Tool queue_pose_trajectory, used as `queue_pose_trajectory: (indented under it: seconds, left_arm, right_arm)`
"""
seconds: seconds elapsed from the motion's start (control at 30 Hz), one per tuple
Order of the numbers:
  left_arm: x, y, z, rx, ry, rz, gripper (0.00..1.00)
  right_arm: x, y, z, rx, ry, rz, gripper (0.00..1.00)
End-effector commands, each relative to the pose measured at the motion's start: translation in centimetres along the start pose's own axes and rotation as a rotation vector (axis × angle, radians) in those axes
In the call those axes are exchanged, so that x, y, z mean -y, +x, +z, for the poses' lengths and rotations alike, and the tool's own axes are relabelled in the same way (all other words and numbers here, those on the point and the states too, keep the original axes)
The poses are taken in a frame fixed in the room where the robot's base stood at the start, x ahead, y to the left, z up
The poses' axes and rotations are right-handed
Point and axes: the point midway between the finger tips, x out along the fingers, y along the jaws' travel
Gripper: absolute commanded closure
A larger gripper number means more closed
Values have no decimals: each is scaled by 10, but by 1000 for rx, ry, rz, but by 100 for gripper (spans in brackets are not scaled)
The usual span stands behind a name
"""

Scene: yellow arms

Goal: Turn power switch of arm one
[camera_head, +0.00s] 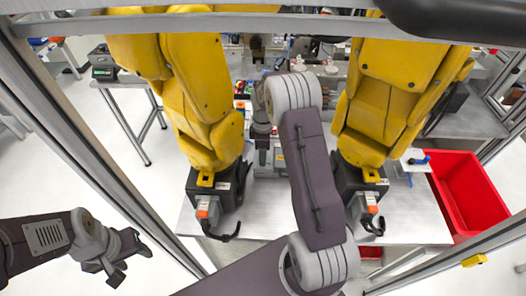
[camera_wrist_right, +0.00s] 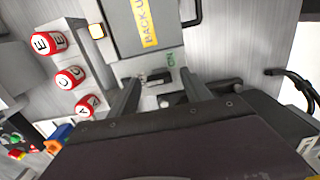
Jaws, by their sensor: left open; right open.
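A small black switch (camera_wrist_right: 158,77) sits on a grey panel (camera_wrist_right: 148,68) in the right wrist view, with a green "ON" mark beside it. No label that I can read says which arm it belongs to. My right gripper (camera_wrist_right: 158,82) is open, its two fingers reaching to either side of the switch. Contact cannot be told. In the head view, my right arm largely hides that gripper in front of a grey control box (camera_head: 267,168) between the two yellow arms. My left gripper (camera_head: 128,259) is open and empty at the lower left, away from the table.
Red lettered buttons (camera_wrist_right: 69,77) stand left of the switch. A grey box with a yellow label (camera_wrist_right: 143,22) lies above it. Two yellow arms (camera_head: 203,120) flank my right arm, and a red bin (camera_head: 472,192) stands right. Metal frame posts (camera_head: 85,140) border the table.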

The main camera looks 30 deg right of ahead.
Motion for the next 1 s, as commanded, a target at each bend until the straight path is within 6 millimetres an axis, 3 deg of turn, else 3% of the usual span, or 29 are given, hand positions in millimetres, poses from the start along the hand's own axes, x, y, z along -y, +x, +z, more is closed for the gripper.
queue_pose_trajectory:
  seconds: [0.2,0.27,0.4,0.43,0.73,1.0]
  left_arm:
    - [0,0,0,0,0,0,50]
    - [0,0,0,0,0,0,50]
    - [0,0,0,0,0,0,50]
    - [0,0,0,0,0,0,50]
    - [0,-2,0,0,0,0,50]
    - [0,-9,-1,0,0,0,50]
  right_arm:
    - [0,1,0,0,0,0,44]
    - [0,1,0,0,0,0,58]
    - [0,1,0,0,0,1,96]
    - [0,1,0,0,0,1,100]
    - [0,0,0,0,38,1,100]
    - [-1,-2,0,-1,211,3,100]
